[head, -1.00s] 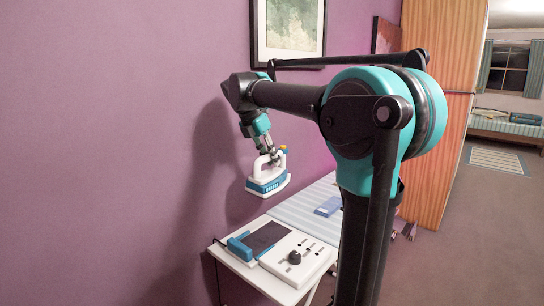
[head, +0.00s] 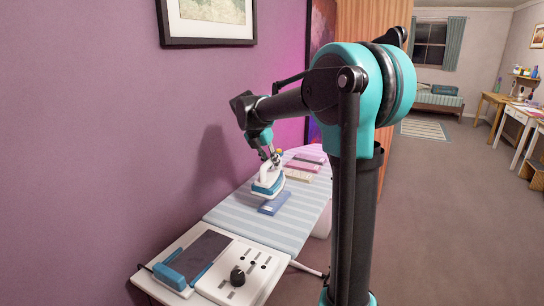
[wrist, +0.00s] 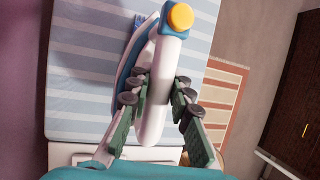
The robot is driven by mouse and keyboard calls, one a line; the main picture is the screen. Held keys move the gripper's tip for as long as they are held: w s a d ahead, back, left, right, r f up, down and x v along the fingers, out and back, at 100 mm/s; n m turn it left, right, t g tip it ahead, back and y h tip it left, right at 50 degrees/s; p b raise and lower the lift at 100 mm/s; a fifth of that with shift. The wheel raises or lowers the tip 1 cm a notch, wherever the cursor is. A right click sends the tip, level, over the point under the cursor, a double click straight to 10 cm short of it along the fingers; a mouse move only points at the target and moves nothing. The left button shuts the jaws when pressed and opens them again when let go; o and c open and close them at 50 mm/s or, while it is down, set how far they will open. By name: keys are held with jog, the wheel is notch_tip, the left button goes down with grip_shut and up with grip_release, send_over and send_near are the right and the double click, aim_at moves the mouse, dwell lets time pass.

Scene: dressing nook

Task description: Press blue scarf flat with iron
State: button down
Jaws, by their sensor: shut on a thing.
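My gripper (head: 274,158) is shut on the handle of the white and blue iron (head: 268,182). In the wrist view the fingers (wrist: 157,95) close on both sides of the white handle of the iron (wrist: 157,90), which has an orange button at its end. The blue scarf (head: 274,205) lies folded on the striped ironing board (head: 240,222). In the head view the iron appears just behind and above the scarf. I cannot tell whether its sole touches anything. In the wrist view a small blue patch shows beyond the iron, mostly hidden.
A pink folded cloth (head: 306,161) and a cream folded one (head: 298,176) lie farther along the board. A white control panel with a knob (head: 240,277) and a dark iron rest (head: 198,256) stand at the near end. The purple wall (head: 90,130) runs close on the left.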

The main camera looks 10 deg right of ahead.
aim_at(273, 173)
jog(key=shift+w+d+f, duration=0.25)
jog(key=shift+d+f, duration=0.1)
jog(key=shift+d, duration=0.1)
jog(key=shift+f, duration=2.25)
jog(key=shift+f, duration=0.65)
dwell(0.7)
dwell(1.5)
jog(key=shift+r, duration=5)
